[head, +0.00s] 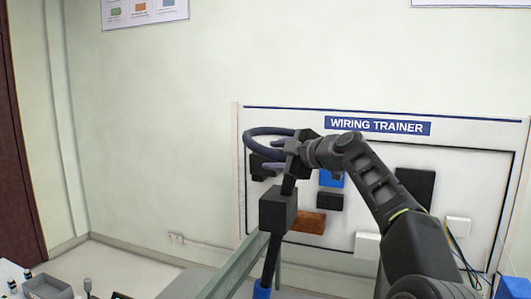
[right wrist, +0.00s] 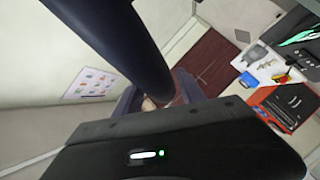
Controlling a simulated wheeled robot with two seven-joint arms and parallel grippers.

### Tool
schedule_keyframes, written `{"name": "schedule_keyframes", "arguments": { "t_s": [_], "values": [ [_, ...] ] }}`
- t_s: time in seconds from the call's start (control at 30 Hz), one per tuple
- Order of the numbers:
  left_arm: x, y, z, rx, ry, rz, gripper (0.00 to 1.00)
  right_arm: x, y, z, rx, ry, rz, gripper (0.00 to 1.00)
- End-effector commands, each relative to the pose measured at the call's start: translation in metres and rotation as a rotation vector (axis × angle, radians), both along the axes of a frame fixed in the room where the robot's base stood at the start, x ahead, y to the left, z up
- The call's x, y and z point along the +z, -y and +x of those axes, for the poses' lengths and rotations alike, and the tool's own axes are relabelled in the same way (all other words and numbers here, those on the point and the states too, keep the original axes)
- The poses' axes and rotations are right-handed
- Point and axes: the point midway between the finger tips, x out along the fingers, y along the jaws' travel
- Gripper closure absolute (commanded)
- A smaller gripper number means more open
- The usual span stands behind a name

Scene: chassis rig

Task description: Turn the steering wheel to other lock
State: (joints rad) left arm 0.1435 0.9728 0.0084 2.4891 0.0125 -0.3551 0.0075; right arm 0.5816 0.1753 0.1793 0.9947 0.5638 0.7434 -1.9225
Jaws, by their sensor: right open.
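The steering wheel shows in the head view as a dark blue ring (head: 250,137), tilted, above a black column box (head: 278,208) on a dark shaft. My right gripper (head: 270,157) is at the wheel, its fingers pointing left, and it hides part of the rim. In the right wrist view a thick dark rim section (right wrist: 118,38) runs down toward the open fingers (right wrist: 158,98). It seems to pass between them, but I cannot tell whether it touches either one. My left gripper is not in view.
A wiring trainer board (head: 377,126) with several coloured blocks stands behind the wheel. A greenish rail (head: 235,268) runs beside the shaft. A grey tray (head: 48,288) lies at the lower left. The right wrist view shows a red toolbox (right wrist: 288,105) farther off.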

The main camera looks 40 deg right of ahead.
Motion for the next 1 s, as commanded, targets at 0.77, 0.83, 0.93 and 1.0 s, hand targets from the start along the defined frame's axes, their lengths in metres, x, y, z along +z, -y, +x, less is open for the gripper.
{"name": "schedule_keyframes", "arguments": {
  "t_s": [0.77, 0.83, 0.93, 1.0],
  "values": [
    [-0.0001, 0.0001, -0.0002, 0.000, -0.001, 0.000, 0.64, -0.0004, 0.0003, 0.0000, 0.000, 0.000, 0.001, 0.97],
    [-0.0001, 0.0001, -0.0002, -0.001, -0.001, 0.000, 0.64, -0.0005, 0.0003, 0.0000, 0.000, 0.000, 0.001, 1.00],
    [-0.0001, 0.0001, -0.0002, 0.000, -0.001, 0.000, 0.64, -0.0006, 0.0003, 0.0000, 0.000, 0.000, 0.001, 1.00],
    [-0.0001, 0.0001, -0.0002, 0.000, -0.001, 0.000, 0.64, -0.0006, 0.0003, 0.0001, 0.000, 0.000, 0.001, 1.00]
  ]
}}
